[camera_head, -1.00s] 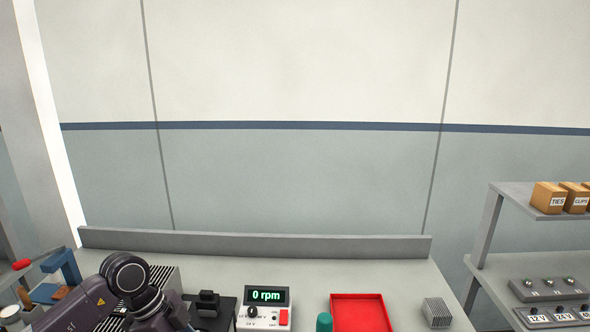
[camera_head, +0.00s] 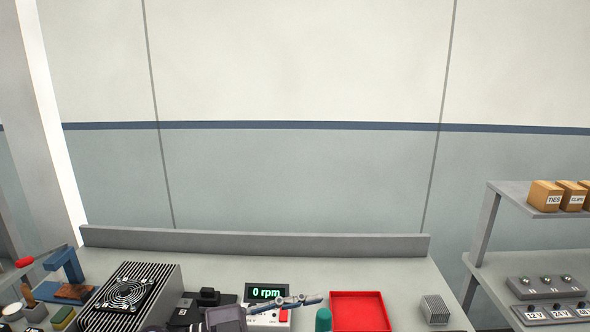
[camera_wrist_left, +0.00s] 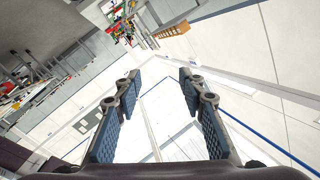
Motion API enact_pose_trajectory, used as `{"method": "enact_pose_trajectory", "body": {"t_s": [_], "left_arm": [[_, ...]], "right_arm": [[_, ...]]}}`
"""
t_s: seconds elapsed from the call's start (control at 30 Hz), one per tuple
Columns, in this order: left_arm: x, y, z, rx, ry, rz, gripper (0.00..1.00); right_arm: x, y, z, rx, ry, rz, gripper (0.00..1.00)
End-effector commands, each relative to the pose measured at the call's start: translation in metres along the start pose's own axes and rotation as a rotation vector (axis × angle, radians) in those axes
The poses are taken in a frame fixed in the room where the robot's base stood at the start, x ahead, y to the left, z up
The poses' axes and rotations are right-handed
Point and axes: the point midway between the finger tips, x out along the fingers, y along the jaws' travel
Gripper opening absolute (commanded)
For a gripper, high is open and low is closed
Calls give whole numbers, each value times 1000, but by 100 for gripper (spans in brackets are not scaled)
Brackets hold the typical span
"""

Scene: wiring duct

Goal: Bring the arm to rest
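My left gripper (camera_head: 318,298) is in the head view at the bottom, in front of the rpm display box, seen side-on with its fingers pointing right. In the left wrist view the left gripper (camera_wrist_left: 160,85) shows its two blue-padded fingers spread apart with nothing between them. That view looks tilted toward walls and the room, away from the bench top. Part of my left arm (camera_head: 225,318) shows at the bottom edge of the head view. My right gripper is not in view.
On the bench (camera_head: 400,275) stand a finned block with a fan (camera_head: 155,290), a display box reading 0 rpm (camera_head: 266,291), a green cylinder (camera_head: 323,319), a red tray (camera_head: 360,311) and a small finned block (camera_head: 435,309). A shelf (camera_head: 510,195) stands at the right.

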Motion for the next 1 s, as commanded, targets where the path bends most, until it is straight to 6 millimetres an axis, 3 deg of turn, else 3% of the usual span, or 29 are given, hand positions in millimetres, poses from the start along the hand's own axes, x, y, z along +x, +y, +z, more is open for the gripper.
{"method": "enact_pose_trajectory", "body": {"t_s": [0.1,0.23,0.4,0.5,0.57,0.67,0.8,0.9,1.0], "left_arm": [[-6,-34,-27,-21,104,-264,37],[-36,-74,-28,-74,115,-561,37],[-98,-100,11,-196,-21,-906,37],[-138,-94,50,-295,-172,-1062,37],[-162,-80,76,-362,-282,-1132,37],[-198,-42,118,-488,-490,-1202,37],[-240,38,165,-677,-805,-1192,37],[-259,101,182,-801,-1003,-1116,37],[-271,156,186,-898,-1151,-1017,37]], "right_arm": [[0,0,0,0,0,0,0],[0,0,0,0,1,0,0],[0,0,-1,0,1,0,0],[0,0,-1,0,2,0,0],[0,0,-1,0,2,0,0],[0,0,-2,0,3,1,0],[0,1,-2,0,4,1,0],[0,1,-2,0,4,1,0],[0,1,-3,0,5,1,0]]}}
